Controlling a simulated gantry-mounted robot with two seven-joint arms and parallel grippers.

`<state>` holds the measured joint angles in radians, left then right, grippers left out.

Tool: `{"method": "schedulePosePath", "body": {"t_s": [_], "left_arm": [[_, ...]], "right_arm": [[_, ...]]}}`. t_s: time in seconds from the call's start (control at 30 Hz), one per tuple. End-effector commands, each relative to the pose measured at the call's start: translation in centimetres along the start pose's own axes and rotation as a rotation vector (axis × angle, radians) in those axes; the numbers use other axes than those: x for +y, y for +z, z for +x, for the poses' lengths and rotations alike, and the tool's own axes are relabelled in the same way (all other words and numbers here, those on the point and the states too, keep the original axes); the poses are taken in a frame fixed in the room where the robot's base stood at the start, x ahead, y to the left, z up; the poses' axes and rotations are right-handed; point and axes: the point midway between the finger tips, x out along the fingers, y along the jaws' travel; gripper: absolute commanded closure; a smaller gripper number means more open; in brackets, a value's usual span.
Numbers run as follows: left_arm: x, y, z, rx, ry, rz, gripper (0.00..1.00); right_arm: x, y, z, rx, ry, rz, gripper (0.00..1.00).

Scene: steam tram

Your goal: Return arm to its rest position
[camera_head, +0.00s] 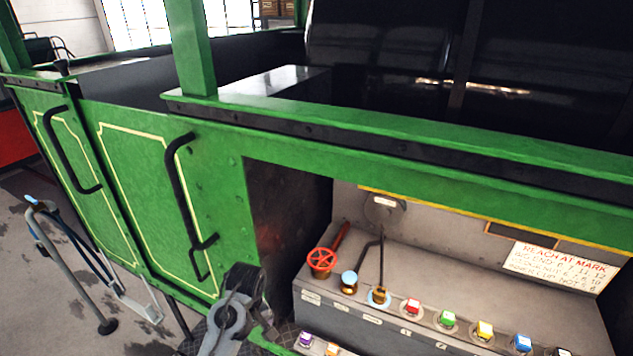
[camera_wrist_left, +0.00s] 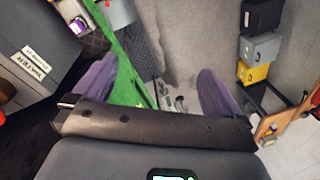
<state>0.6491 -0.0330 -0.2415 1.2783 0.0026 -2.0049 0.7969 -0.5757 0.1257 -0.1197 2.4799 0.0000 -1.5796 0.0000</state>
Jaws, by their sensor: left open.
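My left gripper (camera_wrist_left: 156,75) shows in the left wrist view as two purple-grey fingers spread well apart. Nothing is between them. Beyond the gap are grey floor, the edge of a green panel and some small pale metal parts. In the head view a dark and grey jointed part stands at the bottom, beside the tram's green side and left of the control shelf; I cannot make out fingers on it. My right gripper is in neither view.
The green tram side (camera_head: 130,160) has black handrails. A recessed shelf (camera_head: 400,335) holds a red handwheel (camera_head: 322,260), levers and several coloured buttons. A bent metal rail (camera_head: 70,270) stands at the left. In the wrist view, stacked bins (camera_wrist_left: 258,50) are at the right; floor is open between.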

Motion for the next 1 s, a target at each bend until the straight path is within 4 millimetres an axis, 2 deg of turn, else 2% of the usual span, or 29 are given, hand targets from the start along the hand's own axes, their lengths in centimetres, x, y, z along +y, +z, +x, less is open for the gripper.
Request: {"method": "schedulePosePath", "body": {"t_s": [0.03,0.2,0.43,0.7,0.97,1.0], "left_arm": [[-3.0,-1.9,1.1,0.006,-0.029,-0.046,0.0],[-12.5,-7.0,3.5,0.035,-0.114,-0.184,0.0],[-23.8,-11.5,4.2,0.082,-0.21,-0.332,0.0],[-21.2,-15.3,3.9,0.249,-0.12,0.137,0.0],[-19.3,-18.4,2.9,0.42,-0.118,0.527,0.0],[-18.8,-16.7,4.2,0.409,-0.112,0.539,0.0]], "right_arm": [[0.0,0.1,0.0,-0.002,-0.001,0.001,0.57],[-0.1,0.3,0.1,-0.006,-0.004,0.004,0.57],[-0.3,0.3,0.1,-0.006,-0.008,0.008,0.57],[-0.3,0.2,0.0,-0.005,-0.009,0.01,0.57],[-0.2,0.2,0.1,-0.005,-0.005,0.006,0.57],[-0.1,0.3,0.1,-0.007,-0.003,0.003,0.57]]}}
